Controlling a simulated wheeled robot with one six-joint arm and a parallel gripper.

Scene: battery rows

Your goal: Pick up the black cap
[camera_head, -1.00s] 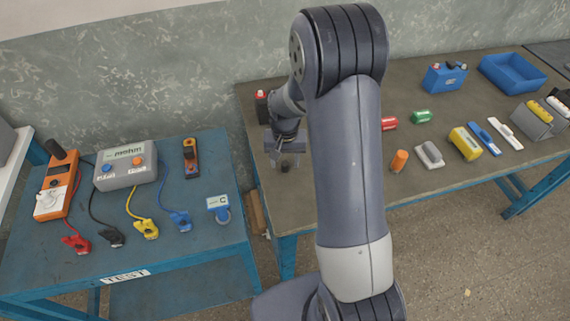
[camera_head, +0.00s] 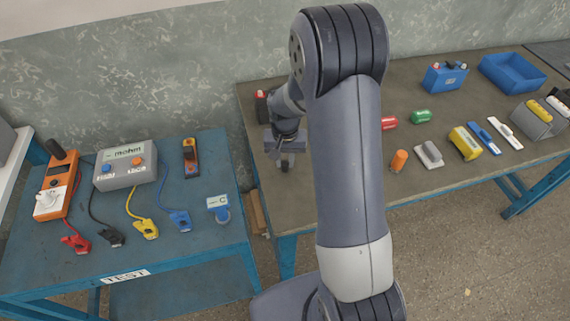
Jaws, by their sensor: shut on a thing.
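My gripper (camera_head: 285,166) points down at the left end of the brown-topped table (camera_head: 258,110). Its fingers are close together, shut on the small black cap. The cap is almost wholly hidden between the fingers at this size. I cannot tell whether the cap touches the tabletop or is raised off it.
A dark battery with a red cap (camera_head: 262,104) stands just behind my gripper. My arm hides the table's middle. An orange cylinder (camera_head: 399,160), a red piece (camera_head: 389,123) and a green piece (camera_head: 421,116) lie to the right. The blue test table (camera_head: 190,255) with meters and clamps stands left.

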